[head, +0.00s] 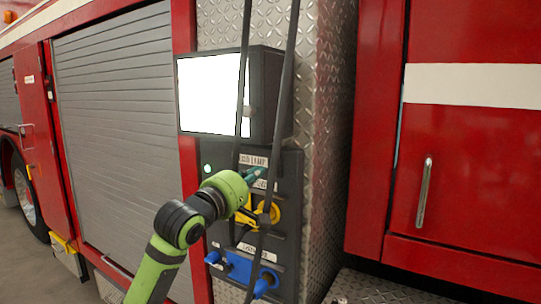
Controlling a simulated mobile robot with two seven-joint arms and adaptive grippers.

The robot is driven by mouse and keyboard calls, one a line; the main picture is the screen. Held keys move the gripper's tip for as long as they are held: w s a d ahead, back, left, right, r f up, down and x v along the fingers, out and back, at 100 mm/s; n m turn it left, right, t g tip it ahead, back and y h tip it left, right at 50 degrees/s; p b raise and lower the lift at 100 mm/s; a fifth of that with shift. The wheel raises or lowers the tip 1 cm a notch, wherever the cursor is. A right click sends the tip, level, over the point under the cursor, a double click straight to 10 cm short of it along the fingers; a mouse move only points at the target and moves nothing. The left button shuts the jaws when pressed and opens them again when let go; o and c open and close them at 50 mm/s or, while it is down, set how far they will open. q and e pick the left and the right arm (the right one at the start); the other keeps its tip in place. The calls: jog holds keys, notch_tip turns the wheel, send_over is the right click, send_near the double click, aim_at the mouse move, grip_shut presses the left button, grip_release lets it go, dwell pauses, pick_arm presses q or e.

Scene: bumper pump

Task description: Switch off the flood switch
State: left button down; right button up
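The dark switch panel (288,215) is set in the side of a red fire truck. A green indicator (207,168) glows at its upper left. Above it a boxy lamp (209,95) has a bright white face. A small white label (253,160) on the panel is too small to read surely. My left gripper (254,174) is at the panel's upper part, just below that label. Its fingers are small and partly hidden by my green wrist, so its opening is unclear. I cannot make out the flood switch; my wrist and gripper cover part of the panel. My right gripper is out of view.
Two dark cables (285,80) hang in front of the lamp and panel. Yellow fittings (265,213) and a blue connector block (240,268) sit lower on the panel. A grey shutter (115,110) is left; a red door with a handle (424,192) is right.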

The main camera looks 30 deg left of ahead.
aim_at(276, 159)
pick_arm(q)
jog(key=w+p, duration=0.1)
jog(key=w, duration=0.1)
jog(key=w+p, duration=0.1)
jog(key=w, duration=0.1)
jog(key=w+r, duration=0.1)
jog(key=shift+w+p, duration=0.4)
jog(key=shift+w+f, duration=0.1)
jog(key=shift+w, duration=0.35)
jog(key=shift+w+p, duration=0.3)
jog(key=shift+p, duration=0.2)
